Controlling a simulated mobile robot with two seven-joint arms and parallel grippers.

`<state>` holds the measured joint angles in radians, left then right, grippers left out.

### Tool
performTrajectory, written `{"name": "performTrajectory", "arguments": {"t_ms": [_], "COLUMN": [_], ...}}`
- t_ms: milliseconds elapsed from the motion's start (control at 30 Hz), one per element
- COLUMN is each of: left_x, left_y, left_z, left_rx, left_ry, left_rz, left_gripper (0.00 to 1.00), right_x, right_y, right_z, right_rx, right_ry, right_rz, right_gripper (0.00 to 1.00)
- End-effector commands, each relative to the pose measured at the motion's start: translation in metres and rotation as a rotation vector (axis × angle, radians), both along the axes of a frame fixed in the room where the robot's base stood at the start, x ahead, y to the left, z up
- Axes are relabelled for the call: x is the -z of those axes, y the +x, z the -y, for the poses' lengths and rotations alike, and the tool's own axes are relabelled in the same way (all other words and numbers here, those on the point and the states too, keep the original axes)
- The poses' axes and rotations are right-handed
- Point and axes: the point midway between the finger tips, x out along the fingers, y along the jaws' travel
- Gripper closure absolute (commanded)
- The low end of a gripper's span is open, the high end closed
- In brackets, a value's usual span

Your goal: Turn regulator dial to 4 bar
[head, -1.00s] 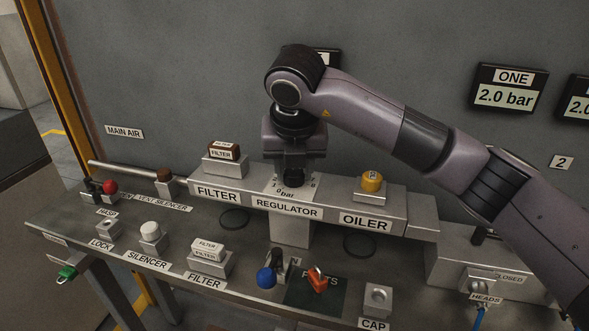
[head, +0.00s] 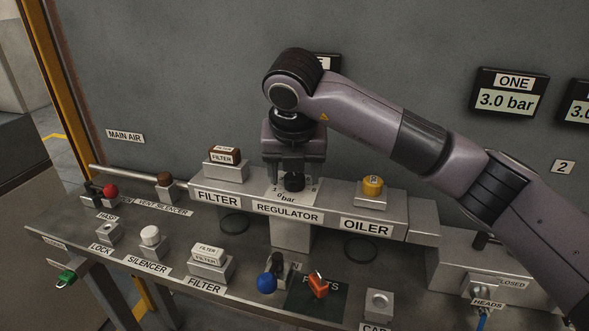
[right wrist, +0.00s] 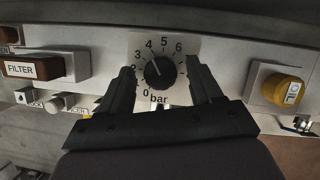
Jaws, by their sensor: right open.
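The regulator dial (right wrist: 160,72) is a black round knob on a plate with a printed bar scale. In the right wrist view its pale pointer mark leans up and left, about between 3 and 4. In the head view the dial (head: 293,183) shows just under my right gripper (head: 294,174). My right gripper (right wrist: 162,84) is open, with one finger on each side of the dial and a visible gap on both sides. The display marked ONE (head: 507,100) reads 3.0 bar. My left gripper is in neither view.
The filter block (head: 224,171) stands left of the regulator and the yellow oiler cap (head: 373,186) right of it. The lower shelf holds a silencer (head: 150,235), a blue ball (head: 266,283) and an orange lock (head: 318,287). The grey wall rises behind.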

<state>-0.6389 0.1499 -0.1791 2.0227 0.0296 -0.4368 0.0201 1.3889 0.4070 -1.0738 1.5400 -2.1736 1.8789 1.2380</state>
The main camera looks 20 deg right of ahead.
Motion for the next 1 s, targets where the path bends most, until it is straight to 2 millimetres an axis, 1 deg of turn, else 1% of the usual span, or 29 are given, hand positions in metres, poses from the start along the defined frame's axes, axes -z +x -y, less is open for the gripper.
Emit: {"name": "performTrajectory", "arguments": {"t_ms": [133, 400, 500, 633, 1000], "left_x": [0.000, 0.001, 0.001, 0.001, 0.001], "left_y": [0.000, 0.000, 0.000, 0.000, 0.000], "left_z": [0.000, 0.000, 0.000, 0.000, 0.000], "left_rx": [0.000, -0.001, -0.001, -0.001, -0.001], "left_ry": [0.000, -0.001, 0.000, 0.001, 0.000], "left_rz": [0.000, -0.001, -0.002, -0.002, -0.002], "left_gripper": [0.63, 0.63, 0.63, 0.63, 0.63], "right_x": [-0.010, -0.051, -0.061, -0.066, -0.066], "right_y": [-0.004, -0.019, -0.023, -0.026, -0.026], "right_z": [-0.002, -0.007, -0.008, -0.009, -0.009], "right_rx": [-0.001, -0.002, 0.000, 0.000, 0.000], "right_ry": [0.000, 0.001, 0.000, 0.001, 0.001], "right_rz": [0.001, 0.005, 0.003, 0.001, 0.000], "right_gripper": [0.36, 0.36, 0.36, 0.36, 0.36]}}
